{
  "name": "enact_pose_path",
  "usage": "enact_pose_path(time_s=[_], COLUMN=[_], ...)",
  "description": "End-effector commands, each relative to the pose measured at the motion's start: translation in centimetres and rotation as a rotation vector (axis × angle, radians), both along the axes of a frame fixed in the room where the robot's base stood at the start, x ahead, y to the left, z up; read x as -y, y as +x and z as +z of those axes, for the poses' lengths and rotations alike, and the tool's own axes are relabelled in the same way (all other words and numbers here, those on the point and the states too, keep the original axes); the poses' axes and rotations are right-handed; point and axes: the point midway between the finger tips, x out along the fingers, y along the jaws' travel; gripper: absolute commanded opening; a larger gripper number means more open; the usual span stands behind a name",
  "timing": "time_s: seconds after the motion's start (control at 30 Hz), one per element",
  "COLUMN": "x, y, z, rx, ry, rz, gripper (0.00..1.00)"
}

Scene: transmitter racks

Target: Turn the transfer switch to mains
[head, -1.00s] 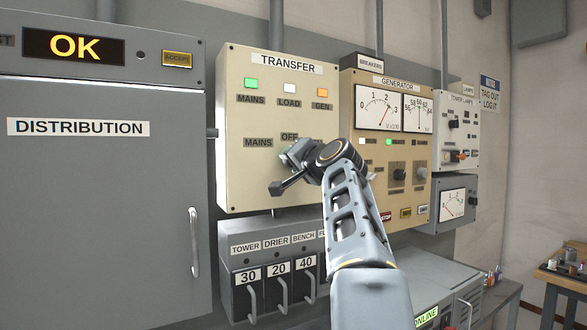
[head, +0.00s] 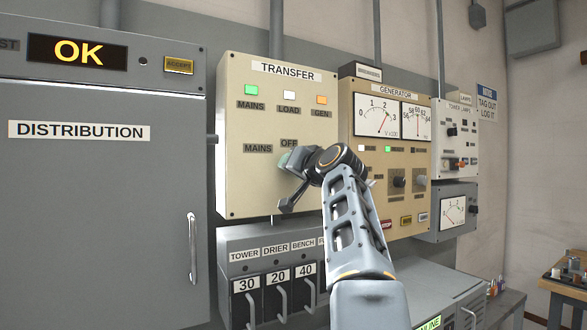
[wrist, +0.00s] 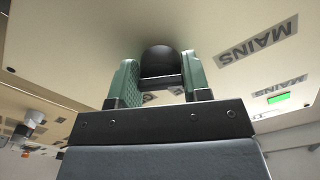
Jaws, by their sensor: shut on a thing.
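The cream TRANSFER panel (head: 240,185) hangs in the middle of the head view, with MAINS (head: 257,149) and OFF (head: 289,142) labels around its switch. My gripper (head: 285,161) is at the switch, just below OFF, and hides the knob in the head view. In the wrist view my gripper's green fingers (wrist: 157,82) are shut on the black switch knob (wrist: 160,62), one on each side. The knob's pointing direction cannot be read. Above the switch, the green MAINS lamp (head: 251,90), a white LOAD lamp (head: 289,94) and an orange GEN lamp (head: 321,100) show.
The grey DISTRIBUTION cabinet (head: 100,200) stands at the left, with an OK display. A breaker box (head: 262,241) with several levers sits below the transfer panel. The GENERATOR panel (head: 405,225) with meters and knobs is close at the right, behind my arm.

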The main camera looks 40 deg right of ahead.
Motion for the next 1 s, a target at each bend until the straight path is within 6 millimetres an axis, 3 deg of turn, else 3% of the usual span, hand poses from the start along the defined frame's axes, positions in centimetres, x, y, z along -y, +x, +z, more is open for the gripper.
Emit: enact_pose_path(time_s=[0.17,0.2,0.43,0.77,1.0], x=[0.0,0.0,0.0,0.0,-0.5], y=[0.0,0.0,0.0,-0.5,-4.6], z=[-0.1,-0.1,0.0,-0.1,-0.2], rx=[-0.002,-0.002,-0.001,-0.001,0.002], ry=[-0.002,-0.002,-0.001,-0.001,-0.002], rz=[0.0,0.0,0.0,-0.001,-0.005], gripper=[0.2,0.47,0.68,0.68,0.68])
